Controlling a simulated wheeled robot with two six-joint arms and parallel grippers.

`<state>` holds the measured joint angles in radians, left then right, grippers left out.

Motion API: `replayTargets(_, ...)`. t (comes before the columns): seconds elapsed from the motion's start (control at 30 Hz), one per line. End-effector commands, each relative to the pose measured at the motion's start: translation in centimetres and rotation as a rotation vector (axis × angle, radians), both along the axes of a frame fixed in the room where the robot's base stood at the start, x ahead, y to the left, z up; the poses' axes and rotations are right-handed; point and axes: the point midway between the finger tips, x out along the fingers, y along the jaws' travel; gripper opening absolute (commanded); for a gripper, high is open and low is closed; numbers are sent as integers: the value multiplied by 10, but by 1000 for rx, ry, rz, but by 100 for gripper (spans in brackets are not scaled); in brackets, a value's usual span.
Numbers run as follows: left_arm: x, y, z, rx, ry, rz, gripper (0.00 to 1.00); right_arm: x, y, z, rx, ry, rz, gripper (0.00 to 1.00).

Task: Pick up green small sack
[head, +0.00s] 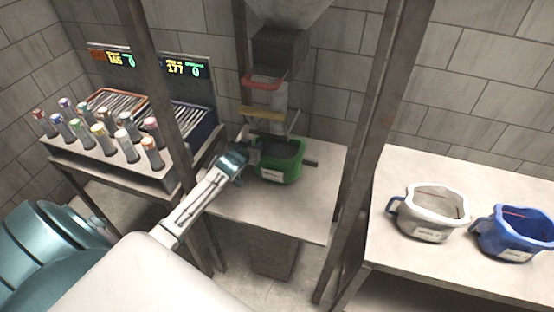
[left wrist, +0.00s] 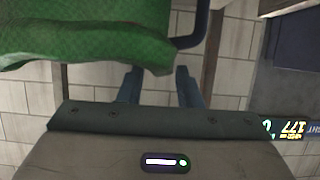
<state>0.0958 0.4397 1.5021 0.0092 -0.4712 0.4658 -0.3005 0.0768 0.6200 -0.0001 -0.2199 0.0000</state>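The green small sack (head: 279,161) stands under the hopper spout on the middle table, with a dark interior and a pale label on its front. My left gripper (head: 246,156) is at its left side, close to it. In the left wrist view the green sack (left wrist: 85,35) fills the upper left, and a dark handle (left wrist: 201,25) shows beside it. My right gripper is not in view.
A white sack (head: 429,213) and a blue sack (head: 514,232) stand on the right table (head: 400,255). Metal posts (head: 375,130) flank the middle table (head: 300,215). A rack of capped tubes (head: 105,140) is at the left. The hopper (head: 285,45) hangs above the green sack.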

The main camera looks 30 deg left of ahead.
Motion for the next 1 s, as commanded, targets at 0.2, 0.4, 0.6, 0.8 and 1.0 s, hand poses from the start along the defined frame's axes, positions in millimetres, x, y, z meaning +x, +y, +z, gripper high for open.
replayTargets(0.2,18,4,-6,-2,-1,0,32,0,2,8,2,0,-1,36)
replayTargets(0.4,19,4,-9,0,0,-1,32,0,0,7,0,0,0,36)
replayTargets(0.6,19,4,-8,0,0,-1,8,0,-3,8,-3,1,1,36)
replayTargets(0.8,19,4,-8,0,0,-1,0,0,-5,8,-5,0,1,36)
replayTargets(1.0,19,4,-8,1,0,-1,0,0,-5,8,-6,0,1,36)
